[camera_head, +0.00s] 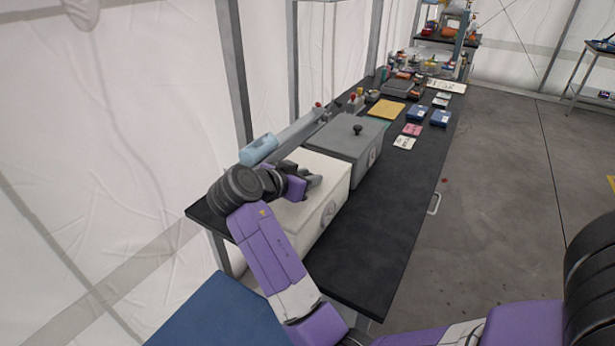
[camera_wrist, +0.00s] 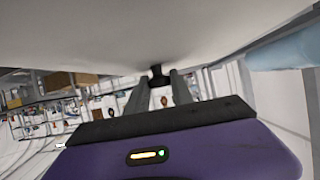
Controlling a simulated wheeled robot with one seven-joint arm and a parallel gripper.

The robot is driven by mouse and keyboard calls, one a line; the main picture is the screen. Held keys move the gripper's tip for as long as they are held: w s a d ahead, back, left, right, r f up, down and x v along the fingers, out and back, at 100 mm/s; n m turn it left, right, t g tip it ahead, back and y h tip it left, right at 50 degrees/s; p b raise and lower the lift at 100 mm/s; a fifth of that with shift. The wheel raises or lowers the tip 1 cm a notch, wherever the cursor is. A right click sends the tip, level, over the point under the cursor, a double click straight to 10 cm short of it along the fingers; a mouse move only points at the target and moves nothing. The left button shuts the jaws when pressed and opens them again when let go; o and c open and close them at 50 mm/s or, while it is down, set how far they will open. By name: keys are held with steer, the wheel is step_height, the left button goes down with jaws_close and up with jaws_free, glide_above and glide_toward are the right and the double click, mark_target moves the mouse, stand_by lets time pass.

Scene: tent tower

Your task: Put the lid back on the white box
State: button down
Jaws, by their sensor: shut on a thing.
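The white box (camera_head: 325,212) stands at the near end of the black table. Its pale lid (camera_head: 325,165) shows at the top of the box, partly covered by my arm. My gripper (camera_head: 311,183) is over the top of the box. In the wrist view, my gripper (camera_wrist: 160,80) is shut on the lid's black knob (camera_wrist: 157,76). The pale lid surface (camera_wrist: 150,30) fills the upper part of that view. I cannot tell whether the lid rests flush on the box or is slightly above it.
A grey box (camera_head: 345,150) with a black-knobbed lid stands right behind the white box. A light blue rolled object (camera_head: 258,148) lies at the table's left edge. Several small boxes and tools lie farther along the black table (camera_head: 385,225). The table's right strip is clear.

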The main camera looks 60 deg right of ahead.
steer(key=shift+f, duration=0.1)
steer(key=c, duration=1)
jaws_free()
steer(key=shift+c, duration=0.2)
steer(key=shift+b+v, duration=0.7)
steer(key=shift+v, duration=3.2)
